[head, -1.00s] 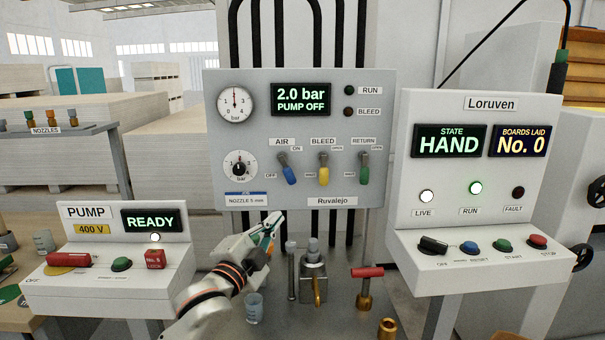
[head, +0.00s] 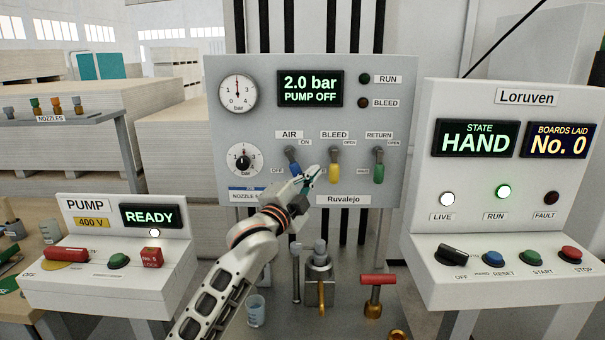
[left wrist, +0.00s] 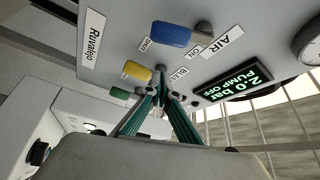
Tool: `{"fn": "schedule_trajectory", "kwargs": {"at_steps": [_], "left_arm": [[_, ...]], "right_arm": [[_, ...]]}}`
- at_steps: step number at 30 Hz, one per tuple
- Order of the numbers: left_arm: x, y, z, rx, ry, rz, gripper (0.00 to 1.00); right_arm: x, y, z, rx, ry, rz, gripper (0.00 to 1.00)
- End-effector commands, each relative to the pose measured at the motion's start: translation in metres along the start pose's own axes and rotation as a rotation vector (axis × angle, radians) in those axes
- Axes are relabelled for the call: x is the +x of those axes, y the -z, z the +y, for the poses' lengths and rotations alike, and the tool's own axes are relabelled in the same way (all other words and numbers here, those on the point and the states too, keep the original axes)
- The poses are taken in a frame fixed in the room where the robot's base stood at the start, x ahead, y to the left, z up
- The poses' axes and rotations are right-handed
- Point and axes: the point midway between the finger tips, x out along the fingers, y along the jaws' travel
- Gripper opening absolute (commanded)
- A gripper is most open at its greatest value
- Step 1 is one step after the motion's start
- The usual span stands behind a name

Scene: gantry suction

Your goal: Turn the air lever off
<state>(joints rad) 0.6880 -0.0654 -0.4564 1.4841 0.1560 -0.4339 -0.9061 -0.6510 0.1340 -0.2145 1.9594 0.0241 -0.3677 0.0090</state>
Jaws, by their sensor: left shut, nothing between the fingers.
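The air lever, with its blue handle (head: 294,167), is on the grey panel (head: 235,190) under the AIR label. It points downward, with the ON label up to its right and the OFF label at its lower left. In the left wrist view the blue handle (left wrist: 171,34) is large and apart from the fingers. My left gripper (head: 314,172) is shut and empty, close to the panel between the blue handle and the yellow bleed lever (head: 335,172). Its teal fingertips (left wrist: 160,76) are together just beside the yellow handle (left wrist: 137,70). My right gripper is not in view.
The green return lever (head: 379,173) is right of the yellow one. The display (head: 310,89) reads 2.0 bar, PUMP OFF. Below the panel are a metal block (head: 320,285), a red-handled valve (head: 378,280) and a cup (head: 256,310). Control boxes stand on both sides.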

Motion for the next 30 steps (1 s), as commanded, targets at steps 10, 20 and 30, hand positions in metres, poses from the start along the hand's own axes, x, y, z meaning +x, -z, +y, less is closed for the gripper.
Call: {"fn": "schedule_trajectory", "kwargs": {"at_steps": [10,20,30], "left_arm": [[0.019,-0.024,0.000,0.002,-0.001,-0.003,0.00],[0.014,-0.038,0.000,0.000,0.000,0.000,0.00],[0.016,-0.039,0.001,0.000,0.000,0.001,0.00]], "right_arm": [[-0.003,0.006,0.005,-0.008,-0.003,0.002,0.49],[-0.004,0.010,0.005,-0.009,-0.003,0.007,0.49],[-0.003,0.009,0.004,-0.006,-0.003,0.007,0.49]]}}
